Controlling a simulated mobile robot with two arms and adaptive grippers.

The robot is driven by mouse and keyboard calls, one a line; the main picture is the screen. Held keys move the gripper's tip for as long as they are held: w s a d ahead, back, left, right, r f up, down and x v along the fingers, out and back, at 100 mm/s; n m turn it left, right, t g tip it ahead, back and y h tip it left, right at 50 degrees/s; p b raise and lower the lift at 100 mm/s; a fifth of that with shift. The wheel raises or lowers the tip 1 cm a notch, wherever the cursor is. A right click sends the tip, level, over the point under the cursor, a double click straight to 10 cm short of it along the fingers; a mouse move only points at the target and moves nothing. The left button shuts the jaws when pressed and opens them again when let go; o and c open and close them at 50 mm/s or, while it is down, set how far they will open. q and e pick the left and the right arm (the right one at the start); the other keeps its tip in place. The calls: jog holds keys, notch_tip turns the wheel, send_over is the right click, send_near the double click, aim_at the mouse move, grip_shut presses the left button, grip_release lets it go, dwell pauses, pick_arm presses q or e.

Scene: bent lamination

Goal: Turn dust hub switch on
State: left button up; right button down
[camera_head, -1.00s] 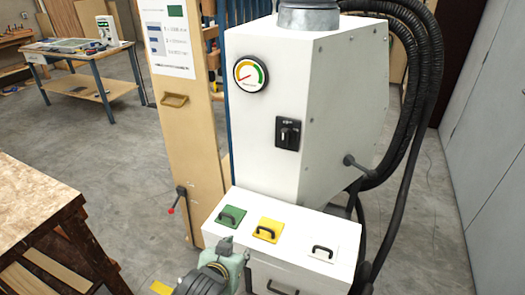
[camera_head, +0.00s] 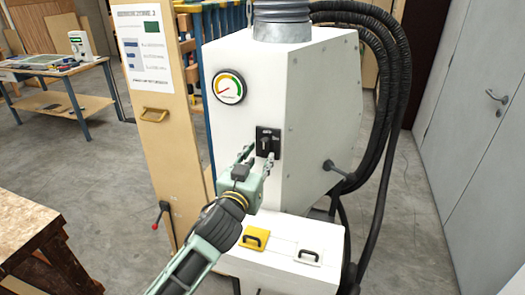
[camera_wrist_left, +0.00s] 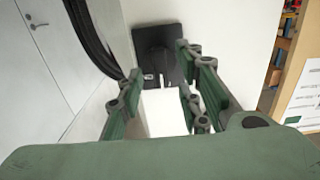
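The dust hub (camera_head: 280,90) is a white cabinet with a round gauge (camera_head: 229,87) on its front. Its switch (camera_head: 267,136) is a black plate with a black knob, below and right of the gauge. My left gripper (camera_head: 259,157) is in front of the switch, with its fingers apart and pointing at it, covering the lower part. In the left wrist view the dark switch plate (camera_wrist_left: 160,42) lies just beyond the open fingers (camera_wrist_left: 160,88); nothing is held between them. Contact with the knob cannot be told. My right gripper is not in view.
Black hoses (camera_head: 392,110) hang on the right. A wooden panel (camera_head: 158,120) stands on the left, a wooden workbench (camera_head: 25,228) at the lower left.

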aim_at(264, 152)
pick_arm(q)
jog(key=shift+x, duration=1.85)
grip_shut()
